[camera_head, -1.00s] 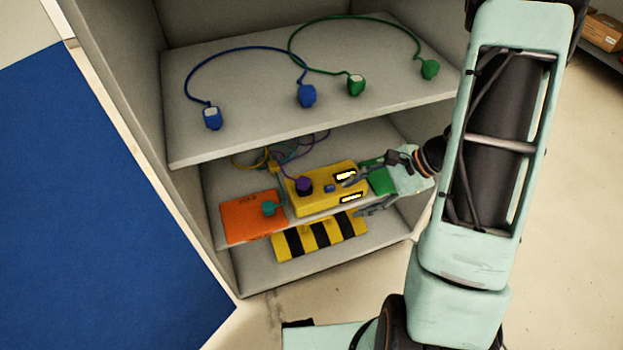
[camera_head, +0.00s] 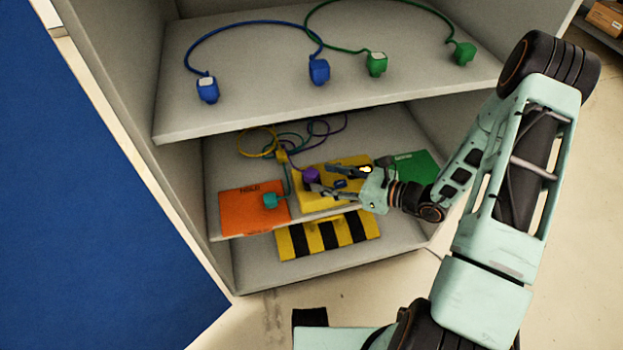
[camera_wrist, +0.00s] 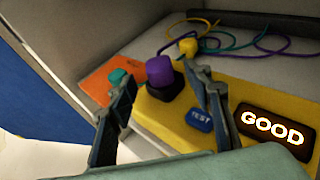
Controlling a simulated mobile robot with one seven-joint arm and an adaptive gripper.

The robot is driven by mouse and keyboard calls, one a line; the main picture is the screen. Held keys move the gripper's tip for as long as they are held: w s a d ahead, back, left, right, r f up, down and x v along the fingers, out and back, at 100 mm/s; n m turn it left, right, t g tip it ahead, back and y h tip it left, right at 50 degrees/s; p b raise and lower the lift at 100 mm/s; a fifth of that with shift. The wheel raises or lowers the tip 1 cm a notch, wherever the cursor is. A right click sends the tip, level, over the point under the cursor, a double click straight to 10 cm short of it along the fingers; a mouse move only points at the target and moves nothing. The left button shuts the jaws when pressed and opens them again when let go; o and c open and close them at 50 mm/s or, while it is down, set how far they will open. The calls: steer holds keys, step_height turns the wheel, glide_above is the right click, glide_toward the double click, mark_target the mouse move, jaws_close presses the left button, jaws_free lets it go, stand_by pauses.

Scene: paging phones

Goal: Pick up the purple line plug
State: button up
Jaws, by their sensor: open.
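The purple line plug (camera_wrist: 160,70) stands upright in a dark socket on the yellow test box (camera_wrist: 155,115), in the middle of the wrist view. It also shows in the head view (camera_head: 311,174) on the middle shelf. My gripper (camera_wrist: 160,95) is open, with one finger to the left and one to the right of the plug's line in the wrist view. The fingers appear nearer the camera than the plug, and no contact shows. In the head view my gripper (camera_head: 320,180) reaches in from the right, its fingertips close to the plug.
A blue TEST button (camera_wrist: 200,119) and a lit GOOD display (camera_wrist: 271,130) are on the box. A teal plug (camera_head: 271,200) sits on the orange panel (camera_head: 240,208). A yellow plug (camera_wrist: 187,43) and loose cords lie behind. The upper shelf (camera_head: 330,105) overhangs; a green panel (camera_head: 418,168) is right.

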mark_target(317, 176)
steer(key=b+x, duration=0.1)
steer(key=x, duration=0.4)
steer(key=shift+a, duration=0.1)
jaws_close()
stand_by(0.3)
